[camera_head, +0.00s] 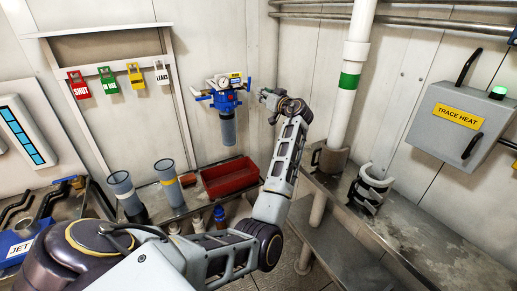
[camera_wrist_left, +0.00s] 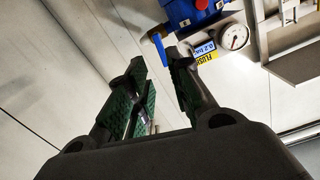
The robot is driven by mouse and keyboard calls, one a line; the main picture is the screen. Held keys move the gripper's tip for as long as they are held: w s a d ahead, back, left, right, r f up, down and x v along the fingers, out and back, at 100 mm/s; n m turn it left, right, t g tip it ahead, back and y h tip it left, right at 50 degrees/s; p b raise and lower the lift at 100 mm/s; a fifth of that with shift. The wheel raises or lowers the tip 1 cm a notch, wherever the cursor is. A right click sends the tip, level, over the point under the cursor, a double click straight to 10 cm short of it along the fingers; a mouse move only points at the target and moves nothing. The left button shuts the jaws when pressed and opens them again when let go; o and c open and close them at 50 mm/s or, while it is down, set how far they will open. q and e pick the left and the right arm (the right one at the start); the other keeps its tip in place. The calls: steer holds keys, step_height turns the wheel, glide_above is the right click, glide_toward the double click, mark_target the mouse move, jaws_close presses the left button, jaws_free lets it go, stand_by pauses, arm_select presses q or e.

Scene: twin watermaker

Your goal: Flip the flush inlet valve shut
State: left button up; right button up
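The blue filter housing (camera_head: 225,97) with its gauge hangs on the back wall in the head view. It also shows at the top of the left wrist view (camera_wrist_left: 188,12). A blue lever (camera_wrist_left: 160,48) sticks out from its side there, by the yellow FLUSH label (camera_wrist_left: 205,53); I take it as the flush inlet valve's handle. My left gripper (camera_head: 264,94) is just right of the housing. In the wrist view its fingers (camera_wrist_left: 155,68) are apart, with the lever's end close to the right fingertip; I cannot tell whether they touch. My right gripper is not in view.
A red tray (camera_head: 229,178) and grey cylinders (camera_head: 168,180) stand on the bench below. Coloured tags (camera_head: 108,80) hang left of the housing. A vertical white pipe (camera_head: 347,90) and the TRACE HEAT box (camera_head: 455,120) are to the right.

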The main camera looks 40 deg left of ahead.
arm_select(q)
steer(key=s+d+f+m+h+b, duration=0.1)
steer(key=s+f, duration=0.3)
steer(key=f, duration=0.5)
steer(key=s+d+f+m+h+b, duration=0.2)
steer(key=s+f+h, duration=0.1)
steer(key=f, duration=0.7)
steer(key=shift+s+d+f, duration=0.2)
steer(key=shift+s+f, duration=0.05)
steer(key=shift+s, duration=0.4)
